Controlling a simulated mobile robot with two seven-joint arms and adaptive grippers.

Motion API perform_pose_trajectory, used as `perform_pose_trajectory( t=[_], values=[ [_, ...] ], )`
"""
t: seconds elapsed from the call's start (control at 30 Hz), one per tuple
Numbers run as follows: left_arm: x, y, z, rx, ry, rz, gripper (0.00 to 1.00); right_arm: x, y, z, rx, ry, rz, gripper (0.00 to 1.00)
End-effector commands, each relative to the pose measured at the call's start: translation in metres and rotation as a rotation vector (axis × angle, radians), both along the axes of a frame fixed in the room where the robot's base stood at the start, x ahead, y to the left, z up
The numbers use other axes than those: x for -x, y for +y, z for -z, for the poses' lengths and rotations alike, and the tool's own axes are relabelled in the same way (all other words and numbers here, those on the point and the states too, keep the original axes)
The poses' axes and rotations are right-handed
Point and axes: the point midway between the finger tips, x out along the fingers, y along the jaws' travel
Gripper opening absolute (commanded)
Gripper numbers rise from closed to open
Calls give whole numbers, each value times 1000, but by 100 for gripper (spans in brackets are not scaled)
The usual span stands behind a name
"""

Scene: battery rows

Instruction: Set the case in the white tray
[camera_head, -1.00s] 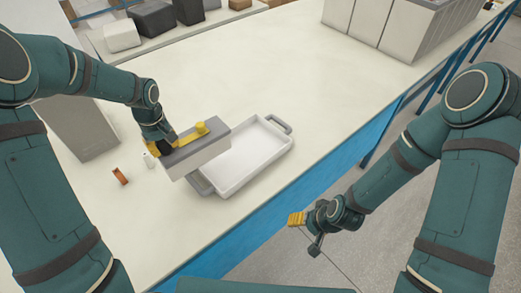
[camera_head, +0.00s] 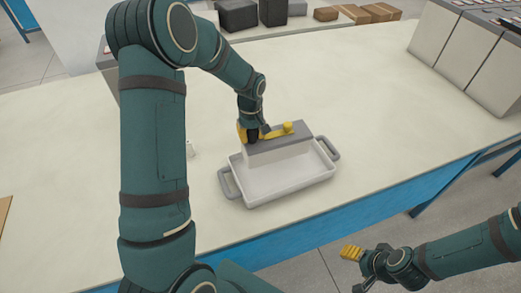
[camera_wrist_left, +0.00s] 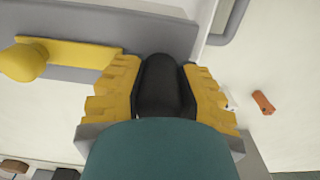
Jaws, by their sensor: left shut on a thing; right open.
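The case (camera_head: 278,154) is a white box with a grey top and a yellow bar with a round knob. My left gripper (camera_head: 250,135) is shut on the case at the left end of its top. In the left wrist view, the yellow fingers (camera_wrist_left: 160,85) close around a black part on the grey case top (camera_wrist_left: 165,32). The case is upright over the back part of the white tray (camera_head: 285,190); I cannot tell whether it touches the tray floor. The tray has grey handles at both ends. My right gripper (camera_head: 350,253) is open and empty, beyond the table's front edge.
Tall white cases (camera_head: 440,45) stand at the right back. Dark boxes (camera_head: 240,14) and brown boxes (camera_head: 372,13) lie along the back. A small orange item (camera_wrist_left: 263,102) and a white one (camera_head: 190,149) lie left of the tray. The table is clear right of the tray.

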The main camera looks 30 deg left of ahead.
Motion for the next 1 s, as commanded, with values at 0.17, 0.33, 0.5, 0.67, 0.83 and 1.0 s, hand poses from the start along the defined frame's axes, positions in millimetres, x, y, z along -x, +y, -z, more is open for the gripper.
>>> perform_pose_trajectory(
  t=[0.17,0.33,0.5,0.67,0.83,1.0],
  values=[
    [-1,-1,15,1,-3,1,0,0,0,1,0,0,0,64],
    [0,0,31,1,-1,1,0,0,0,2,1,-1,0,64],
    [-1,-1,51,1,-2,1,0,0,0,3,1,0,0,64],
    [-1,-1,51,0,-4,1,0,0,0,3,1,0,0,64],
    [0,0,52,0,-1,1,57,0,0,3,1,0,0,64],
    [0,0,52,1,-2,1,57,0,0,3,1,0,0,64]
  ],
)
